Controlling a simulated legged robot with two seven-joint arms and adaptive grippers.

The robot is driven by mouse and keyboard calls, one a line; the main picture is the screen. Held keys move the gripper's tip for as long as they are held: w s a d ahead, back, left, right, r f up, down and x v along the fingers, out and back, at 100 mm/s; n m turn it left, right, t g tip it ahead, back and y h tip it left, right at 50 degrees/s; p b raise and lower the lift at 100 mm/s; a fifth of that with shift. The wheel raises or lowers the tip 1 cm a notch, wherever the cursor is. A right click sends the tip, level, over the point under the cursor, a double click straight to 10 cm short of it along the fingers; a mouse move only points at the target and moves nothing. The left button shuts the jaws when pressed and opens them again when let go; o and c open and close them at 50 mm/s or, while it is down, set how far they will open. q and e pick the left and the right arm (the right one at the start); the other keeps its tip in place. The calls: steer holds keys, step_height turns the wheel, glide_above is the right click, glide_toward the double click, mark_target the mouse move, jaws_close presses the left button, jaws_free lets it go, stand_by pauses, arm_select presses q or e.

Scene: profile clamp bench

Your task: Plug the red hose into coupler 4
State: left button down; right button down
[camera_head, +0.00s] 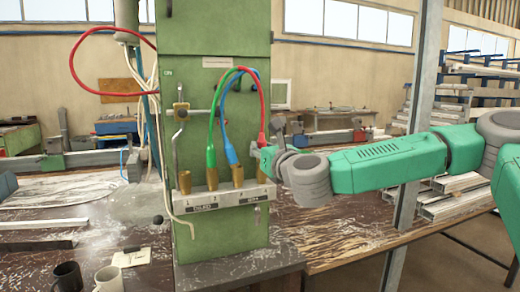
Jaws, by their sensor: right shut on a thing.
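The red hose (261,97) arcs down from the upper part of the green column, and its red end (262,138) stands upright at my right gripper. My right gripper (260,155) comes in from the right and is shut on the red hose near its end. Coupler 4 (262,174), the rightmost brass coupler on the grey rail, is directly below the gripper and partly hidden by it. I cannot tell whether the hose end touches coupler 4. My left gripper is not in view.
The green plug (211,156) stands at the second coupler and the blue plug (231,153) at the third. The leftmost coupler (185,182) is empty. A grey post (420,90) rises behind my right arm.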

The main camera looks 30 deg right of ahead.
steer(key=shift+f+b, duration=0.45)
steer(key=shift+f, duration=0.05)
steer(key=c, duration=1.6)
jaws_free()
steer(key=shift+s, duration=0.1)
steer(key=shift+s+a+f+b, duration=0.1)
steer(key=shift+s+a+b, duration=0.15)
steer(key=shift+s, duration=1.2)
steer(key=shift+s+a+f+b, duration=0.1)
steer(key=shift+s+a+b, duration=0.1)
steer(key=shift+s, duration=1.25)
steer(key=shift+s+a+b, duration=0.15)
steer(key=shift+s+a, duration=0.1)
steer(key=shift+s, duration=1.2)
